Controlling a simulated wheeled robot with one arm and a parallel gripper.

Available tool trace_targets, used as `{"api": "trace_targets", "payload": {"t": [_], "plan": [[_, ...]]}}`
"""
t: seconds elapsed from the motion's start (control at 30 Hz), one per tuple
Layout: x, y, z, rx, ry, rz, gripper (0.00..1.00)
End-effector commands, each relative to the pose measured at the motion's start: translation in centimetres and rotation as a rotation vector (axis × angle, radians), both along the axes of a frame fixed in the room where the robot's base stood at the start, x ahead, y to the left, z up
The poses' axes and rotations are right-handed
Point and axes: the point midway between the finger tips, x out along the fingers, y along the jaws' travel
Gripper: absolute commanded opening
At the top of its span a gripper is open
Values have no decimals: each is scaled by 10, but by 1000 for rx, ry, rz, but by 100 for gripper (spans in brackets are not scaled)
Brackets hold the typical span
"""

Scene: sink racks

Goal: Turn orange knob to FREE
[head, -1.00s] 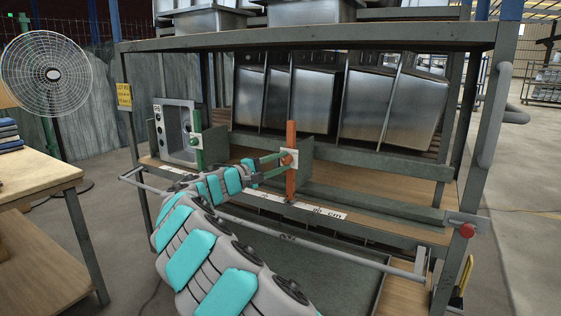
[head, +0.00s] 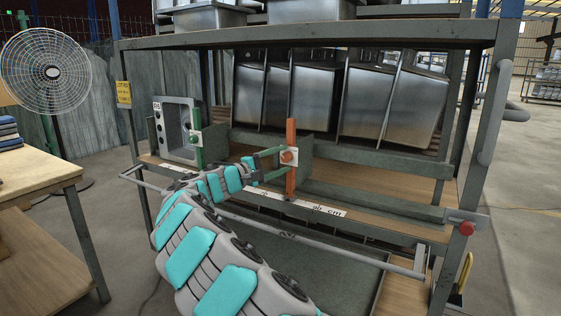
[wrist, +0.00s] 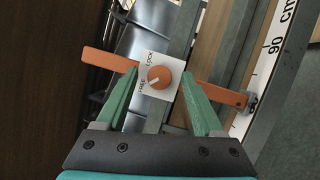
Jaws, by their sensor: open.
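The orange knob (wrist: 160,77) sits on a white plate (wrist: 171,62) marked LOCK and FREE, fixed to an orange bar (wrist: 110,59). The white mark on the knob points to the lower left, toward the word FREE. In the head view the knob (head: 289,157) is on the upright orange bar (head: 291,182) at the rack's front. My gripper (wrist: 159,71) is open, with one green finger on each side of the plate. The fingers appear clear of the knob. In the head view my gripper (head: 281,162) reaches the bar from the left.
A green bar with a green knob (head: 195,139) stands to the left, beside a grey panel (head: 174,114). A ruler strip (head: 320,208) runs along the shelf edge below. Steel sinks (head: 313,100) stand behind. A red knob (head: 467,228) is at the rack's right end.

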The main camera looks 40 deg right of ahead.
Motion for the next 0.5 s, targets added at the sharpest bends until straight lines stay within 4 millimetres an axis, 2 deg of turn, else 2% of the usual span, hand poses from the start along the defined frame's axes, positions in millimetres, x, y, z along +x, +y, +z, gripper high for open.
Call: {"api": "trace_targets", "payload": {"t": [0.17,0.5], "plan": [[1,9,-1,-1,0,2,69],[1,61,-6,0,0,3,69]]}}
